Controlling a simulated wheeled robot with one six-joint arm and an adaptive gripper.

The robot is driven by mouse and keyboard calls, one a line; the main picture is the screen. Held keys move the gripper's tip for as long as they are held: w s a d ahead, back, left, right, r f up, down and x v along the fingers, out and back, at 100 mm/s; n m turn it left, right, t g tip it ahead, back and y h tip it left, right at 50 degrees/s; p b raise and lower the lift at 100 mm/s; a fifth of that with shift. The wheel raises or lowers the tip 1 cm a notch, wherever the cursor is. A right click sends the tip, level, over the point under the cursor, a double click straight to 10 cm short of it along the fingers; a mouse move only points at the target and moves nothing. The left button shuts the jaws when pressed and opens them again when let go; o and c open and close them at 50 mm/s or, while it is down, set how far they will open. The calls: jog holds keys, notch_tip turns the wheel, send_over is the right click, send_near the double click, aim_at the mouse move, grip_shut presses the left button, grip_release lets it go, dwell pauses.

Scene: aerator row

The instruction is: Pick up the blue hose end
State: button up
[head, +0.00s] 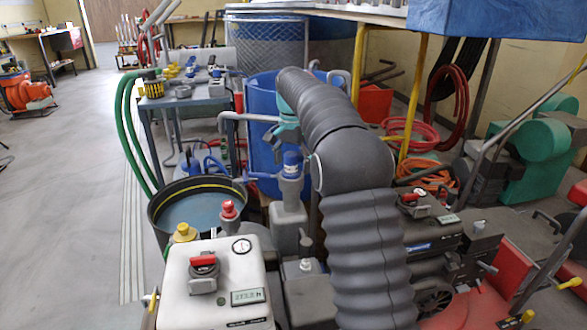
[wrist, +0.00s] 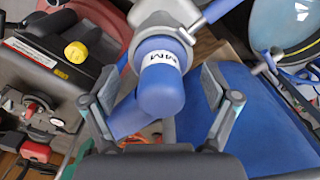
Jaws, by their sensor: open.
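A blue rounded end with a white printed band, which looks like the blue hose end (wrist: 162,88), is in the middle of the wrist view. In the head view the blue end (head: 292,160) sits upright on top of a grey post-like fitting, with a thin blue branch to its left. My gripper (wrist: 157,78) is open, with one finger on each side of the blue end in the wrist view and a visible gap on both sides. In the head view my gripper (head: 283,133) is just above the blue end, partly hidden by my arm.
A white box with a gauge and red knob (head: 215,285) stands in front. A dark round tub (head: 196,190) is left of the fitting, and a blue barrel (head: 262,100) stands behind. Black and red machines crowd the right. Open floor (head: 70,200) lies far left.

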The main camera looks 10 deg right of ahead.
jog(key=shift+f, duration=0.2)
jog(key=c, duration=1.5)
